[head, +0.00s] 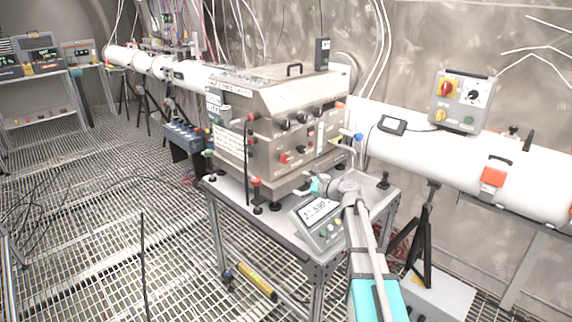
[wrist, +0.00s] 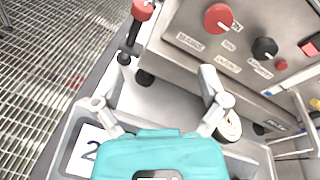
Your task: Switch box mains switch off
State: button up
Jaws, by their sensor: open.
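My gripper (head: 305,188) is low over the cart, left of and below that box, beside the steel cabinet's lower front. In the wrist view my gripper (wrist: 162,70) has its two grey fingers apart, with nothing between them.
The steel cabinet (head: 270,110) carries red and black knobs; a red knob (wrist: 218,17) and black knob (wrist: 265,48) show close. A display unit (head: 320,222) sits on the cart. The white pipe (head: 410,150) runs behind.

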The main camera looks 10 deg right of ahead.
aim_at(287, 159)
jog(key=w+d+r+m+t, duration=0.2)
jog(key=w+d+m, duration=0.1)
jog(key=d+m, duration=0.1)
jog(key=shift+w+d+m+t+b, duration=0.35)
jog(key=shift+w+m+t+b, duration=0.05)
jog(key=shift+m, duration=0.1)
jog(key=shift+w+a, duration=0.1)
jog(key=shift+w, duration=0.05)
jog(key=x, duration=1.3)
jog(key=shift+w+a+f, duration=0.1)
jog(key=shift+w, duration=0.15)
jog(key=shift+c, duration=0.3)
jog(key=c, duration=1.1)
